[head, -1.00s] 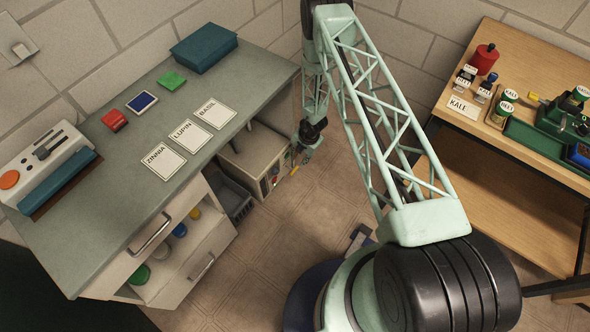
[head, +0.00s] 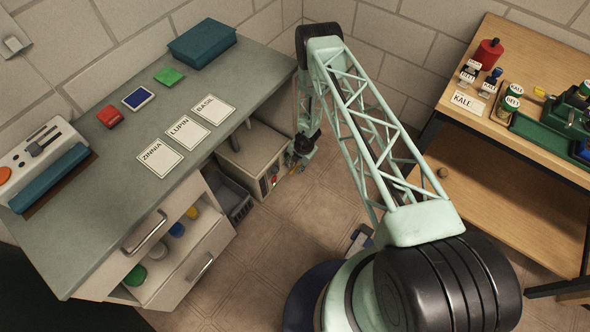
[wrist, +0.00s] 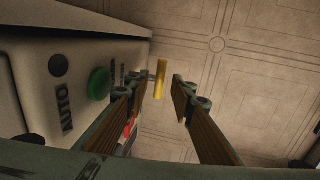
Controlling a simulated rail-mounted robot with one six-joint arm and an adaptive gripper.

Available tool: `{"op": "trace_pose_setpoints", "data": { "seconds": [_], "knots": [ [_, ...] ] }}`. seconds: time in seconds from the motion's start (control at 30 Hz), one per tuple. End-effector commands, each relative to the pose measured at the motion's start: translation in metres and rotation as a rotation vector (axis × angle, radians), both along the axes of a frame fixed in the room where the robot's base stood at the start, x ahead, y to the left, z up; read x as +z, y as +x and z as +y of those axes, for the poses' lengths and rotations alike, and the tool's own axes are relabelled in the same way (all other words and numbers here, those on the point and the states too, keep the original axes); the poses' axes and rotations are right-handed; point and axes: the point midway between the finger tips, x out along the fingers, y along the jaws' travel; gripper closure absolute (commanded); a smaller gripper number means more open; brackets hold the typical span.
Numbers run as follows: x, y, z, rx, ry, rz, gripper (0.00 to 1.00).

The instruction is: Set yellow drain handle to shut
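The yellow drain handle (wrist: 160,79) shows in the wrist view as a short upright bar beside a pale machine (wrist: 75,75). My gripper (wrist: 159,96) is open, with one finger on each side of the handle in the picture. I see no contact; whether the handle is between the pads or just beyond them I cannot tell. In the head view my gripper (head: 300,157) is low by the front of the machine (head: 252,155), beside the counter, and the handle is too small there to make out surely.
The machine has a green button (wrist: 98,84), a dark knob and an AUTO label close to the left finger. The grey counter (head: 75,188) overhangs the machine. A drawer (head: 200,262) stands open at left. Clear floor (head: 285,225) lies in front. A wooden bench (head: 480,185) is at right.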

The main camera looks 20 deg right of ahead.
Motion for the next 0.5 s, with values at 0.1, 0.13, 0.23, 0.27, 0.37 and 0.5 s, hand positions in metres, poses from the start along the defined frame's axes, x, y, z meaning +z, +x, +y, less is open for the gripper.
{"op": "trace_pose_setpoints", "data": {
  "seconds": [0.1, 0.13, 0.23, 0.27, 0.37, 0.5],
  "knots": [
    [-0.011, 0.000, 0.001, 0.001, 0.000, 0.001, 0.78],
    [-0.013, 0.001, 0.002, 0.001, 0.000, 0.001, 0.78],
    [-0.016, 0.002, 0.002, 0.001, -0.001, 0.001, 0.78],
    [-0.017, 0.002, 0.002, 0.001, -0.001, 0.001, 0.78],
    [-0.018, 0.003, 0.002, 0.001, 0.000, 0.000, 0.78],
    [-0.018, 0.003, 0.002, 0.000, 0.000, 0.000, 0.78]
  ]
}}
